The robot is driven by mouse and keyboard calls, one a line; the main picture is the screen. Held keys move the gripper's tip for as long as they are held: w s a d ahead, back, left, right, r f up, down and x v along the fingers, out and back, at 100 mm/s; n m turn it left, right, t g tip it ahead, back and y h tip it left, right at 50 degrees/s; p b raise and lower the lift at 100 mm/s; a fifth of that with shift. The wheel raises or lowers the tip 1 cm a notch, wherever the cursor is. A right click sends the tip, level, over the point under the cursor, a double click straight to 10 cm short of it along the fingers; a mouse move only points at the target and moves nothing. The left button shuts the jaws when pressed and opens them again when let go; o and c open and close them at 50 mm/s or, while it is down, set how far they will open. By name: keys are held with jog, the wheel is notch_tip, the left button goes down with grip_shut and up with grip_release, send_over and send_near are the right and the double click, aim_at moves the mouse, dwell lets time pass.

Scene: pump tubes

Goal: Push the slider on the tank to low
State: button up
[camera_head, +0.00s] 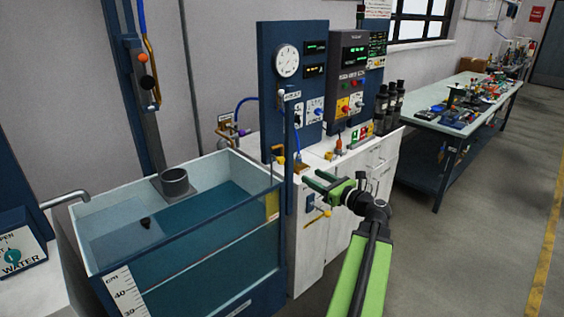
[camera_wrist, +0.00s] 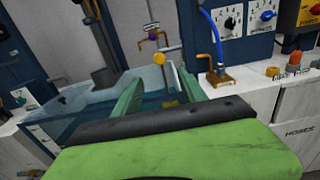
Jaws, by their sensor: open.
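The water tank (camera_head: 196,245) stands at the left in the head view, with clear walls and blue water. It also shows beyond my fingers in the wrist view (camera_wrist: 75,108). A dark blue column (camera_head: 130,85) rises behind it, carrying an orange ball knob (camera_head: 143,57) with a dark knob below it. A yellow piece (camera_head: 272,204) is at the tank's right end. No readable "low" mark shows, and I cannot tell which part is the slider. My gripper (camera_head: 311,179) is open and empty, right of the tank and in front of the white cabinet. Its fingers (camera_wrist: 161,78) point toward the tank.
A white cabinet (camera_head: 352,187) with blue gauge panels (camera_head: 292,75) stands right of the tank. A yellow-handled valve (camera_head: 317,217) sticks out near my gripper. A cluttered workbench (camera_head: 460,110) is farther right. The grey floor (camera_head: 475,240) at the right is clear.

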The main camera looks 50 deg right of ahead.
aim_at(282, 161)
jog(key=w, duration=1.1)
jog(key=w+d, duration=0.1)
jog(key=w, duration=0.4)
jog(key=shift+w, duration=0.35)
grip_shut()
dwell(0.4)
